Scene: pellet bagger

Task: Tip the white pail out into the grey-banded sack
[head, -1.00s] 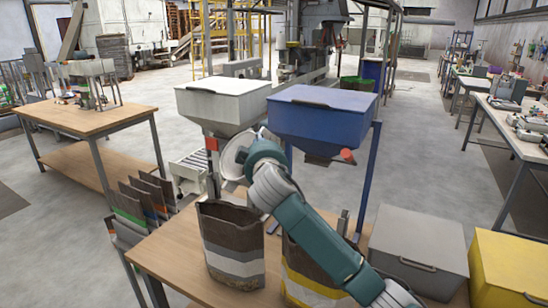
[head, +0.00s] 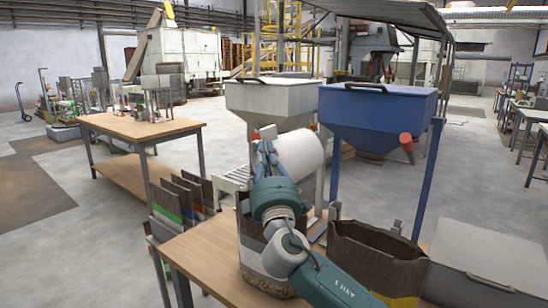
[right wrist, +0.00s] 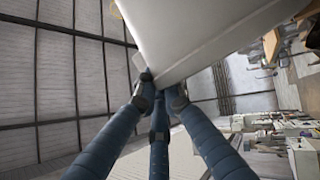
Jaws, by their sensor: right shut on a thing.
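The white pail (head: 302,153) lies tipped on its side in the air above the grey-banded sack (head: 249,258). My right gripper (head: 266,150) is shut on the pail, at its left end in the head view. In the right wrist view, the gripper fingers (right wrist: 161,88) pinch the edge of the pail (right wrist: 200,35). The sack stands upright on the wooden table, and my right arm covers much of its right side and mouth. The inside of the pail is hidden, and no falling pellets show. My left gripper is out of view.
A yellow-banded sack (head: 378,258) stands open to the right on the table (head: 205,262). The white hopper (head: 270,100) and the blue hopper (head: 375,115) stand behind. Folded sacks (head: 183,197) sit in a rack at left. A grey bin (head: 490,255) is at right.

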